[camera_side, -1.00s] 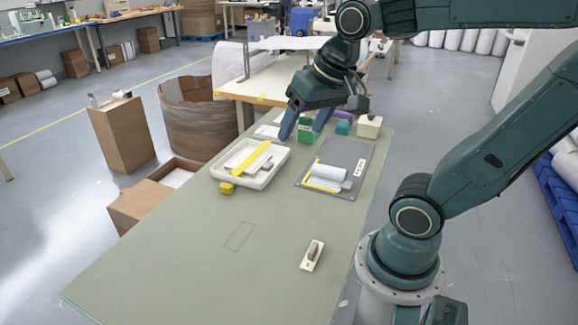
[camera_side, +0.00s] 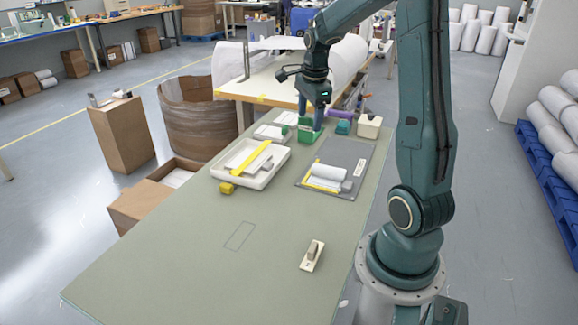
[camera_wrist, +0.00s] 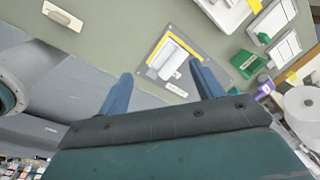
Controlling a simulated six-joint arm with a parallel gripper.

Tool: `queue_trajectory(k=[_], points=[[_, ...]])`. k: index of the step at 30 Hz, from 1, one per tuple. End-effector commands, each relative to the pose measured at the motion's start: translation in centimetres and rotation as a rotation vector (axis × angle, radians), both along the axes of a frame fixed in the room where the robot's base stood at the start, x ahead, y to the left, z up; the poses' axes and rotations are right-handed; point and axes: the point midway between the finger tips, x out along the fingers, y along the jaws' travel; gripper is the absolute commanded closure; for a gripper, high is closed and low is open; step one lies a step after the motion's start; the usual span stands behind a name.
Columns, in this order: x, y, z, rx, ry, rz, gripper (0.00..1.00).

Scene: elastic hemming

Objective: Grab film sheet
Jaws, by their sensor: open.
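My gripper (camera_side: 311,122) points down at the far end of the green table, by the green block (camera_side: 307,138); its blue fingers stand apart and empty. In the wrist view the open fingers (camera_wrist: 165,85) frame the lower part of the grey board. A white sheet with a rolled-looking part (camera_side: 327,174) lies on the grey board (camera_side: 359,156), edged by a yellow L-shaped strip; it also shows in the wrist view (camera_wrist: 170,62). Flat white pieces (camera_side: 269,132) lie left of the green block. I cannot tell which piece is film.
A white tray (camera_side: 277,174) with a yellow bar (camera_side: 251,158) stands left of the board. A yellow block (camera_side: 226,188), a teal block (camera_side: 343,128) and a cream box (camera_side: 369,126) are nearby. A small handled tool (camera_side: 312,255) lies near the front. The table's front left is clear.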

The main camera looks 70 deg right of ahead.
Motion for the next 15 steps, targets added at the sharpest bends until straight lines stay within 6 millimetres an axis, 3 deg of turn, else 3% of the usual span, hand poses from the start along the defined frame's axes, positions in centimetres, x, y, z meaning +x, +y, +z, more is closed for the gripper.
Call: queue_trajectory(k=[3,9,15], points=[[-0.9,-3.5,-2.5,0.037,0.015,-0.213,0.34],[-3.2,-8.6,-6.8,0.091,0.036,-0.555,0.34],[-5.2,-11.8,-9.9,0.122,0.049,-0.793,0.34]])
